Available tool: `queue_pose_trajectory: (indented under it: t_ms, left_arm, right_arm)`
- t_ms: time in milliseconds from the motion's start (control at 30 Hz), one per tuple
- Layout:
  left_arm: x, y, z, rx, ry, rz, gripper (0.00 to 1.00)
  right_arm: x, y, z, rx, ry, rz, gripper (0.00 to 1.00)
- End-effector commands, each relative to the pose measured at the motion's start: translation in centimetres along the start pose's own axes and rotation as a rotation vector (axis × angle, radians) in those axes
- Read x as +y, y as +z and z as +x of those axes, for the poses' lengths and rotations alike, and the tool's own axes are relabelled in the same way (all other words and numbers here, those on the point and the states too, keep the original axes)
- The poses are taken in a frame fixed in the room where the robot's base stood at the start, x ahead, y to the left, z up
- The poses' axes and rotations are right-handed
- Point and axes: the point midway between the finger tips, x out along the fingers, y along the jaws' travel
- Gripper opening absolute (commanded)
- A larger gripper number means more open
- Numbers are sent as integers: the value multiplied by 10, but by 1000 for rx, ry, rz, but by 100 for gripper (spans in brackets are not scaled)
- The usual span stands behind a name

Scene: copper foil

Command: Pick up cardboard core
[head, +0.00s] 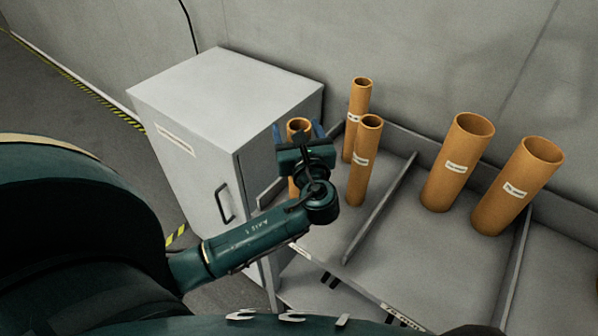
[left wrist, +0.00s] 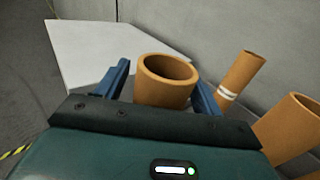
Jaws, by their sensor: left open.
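Several orange-brown cardboard cores stand upright on the grey shelf (head: 375,240). My left gripper (head: 298,131) is open, with its blue fingers on either side of the leftmost thin core (head: 298,123). In the left wrist view this core (left wrist: 166,82) stands between the two fingers, its open top facing up. I cannot tell whether the fingers touch it. Its lower part is mostly hidden behind the gripper. Two more thin cores, a front one (head: 364,165) and a back one (head: 357,105), stand just to the right. My right gripper is not in view.
Two thicker cores, one nearer the middle (head: 457,170) and one at the right (head: 516,190), stand past a low divider (head: 380,207). A white cabinet (head: 225,95) is close on the left. A grey wall (head: 430,50) rises behind. The shelf's front is clear.

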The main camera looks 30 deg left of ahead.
Motion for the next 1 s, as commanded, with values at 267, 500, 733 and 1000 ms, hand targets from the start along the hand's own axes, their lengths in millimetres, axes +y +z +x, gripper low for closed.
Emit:
queue_pose_trajectory:
  t_ms: [267,500,733,1000]
  left_arm:
    - [0,1,0,0,0,0,61]
    - [0,1,0,1,0,-1,41]
    - [0,0,0,1,0,-1,22]
    - [0,1,0,0,0,-1,4]
  right_arm:
    - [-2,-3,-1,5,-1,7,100]
    - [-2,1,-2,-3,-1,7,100]
    - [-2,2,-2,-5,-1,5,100]
    - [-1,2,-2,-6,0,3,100]
